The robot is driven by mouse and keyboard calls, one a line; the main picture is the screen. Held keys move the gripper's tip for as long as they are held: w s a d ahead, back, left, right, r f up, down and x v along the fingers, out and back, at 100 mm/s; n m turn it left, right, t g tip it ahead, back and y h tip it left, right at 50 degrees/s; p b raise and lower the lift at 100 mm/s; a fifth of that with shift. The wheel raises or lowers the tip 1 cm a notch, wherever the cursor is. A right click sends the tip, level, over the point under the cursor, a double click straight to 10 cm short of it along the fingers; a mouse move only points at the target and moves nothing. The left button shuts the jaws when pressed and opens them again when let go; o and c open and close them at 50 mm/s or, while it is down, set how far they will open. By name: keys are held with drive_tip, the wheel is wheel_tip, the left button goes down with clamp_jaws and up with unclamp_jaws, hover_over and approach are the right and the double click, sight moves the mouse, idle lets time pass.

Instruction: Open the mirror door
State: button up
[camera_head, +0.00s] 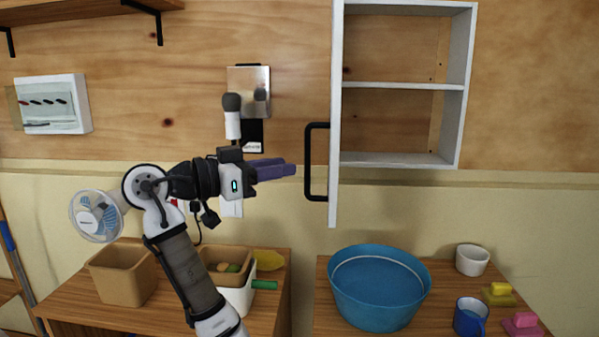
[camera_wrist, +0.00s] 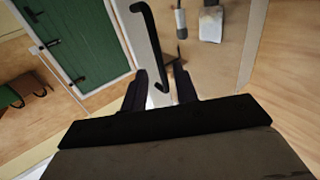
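The mirror door (camera_head: 335,90) belongs to the white wall cabinet (camera_head: 400,86) and stands swung out, almost edge-on in the head view. The cabinet's shelves are exposed. A black bar handle (camera_head: 317,162) projects from the door's left side; it also shows in the wrist view (camera_wrist: 151,45). My gripper (camera_head: 294,169) is just left of the handle, its purple fingers pointing right toward it. In the wrist view my gripper's fingers (camera_wrist: 160,88) are apart, with the handle's lower end ahead of the gap. Contact with the handle cannot be told.
A blue basin (camera_head: 380,285) stands on the counter below the door, with a white cup (camera_head: 472,260) and a blue mug (camera_head: 470,317) to its right. A fan (camera_head: 97,215) and brown bins (camera_head: 123,274) are at left. A metal plate (camera_head: 250,88) hangs behind my gripper.

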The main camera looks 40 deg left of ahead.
drive_tip(key=b+v, duration=0.1)
drive_tip(key=v, duration=0.6)
idle(0.4)
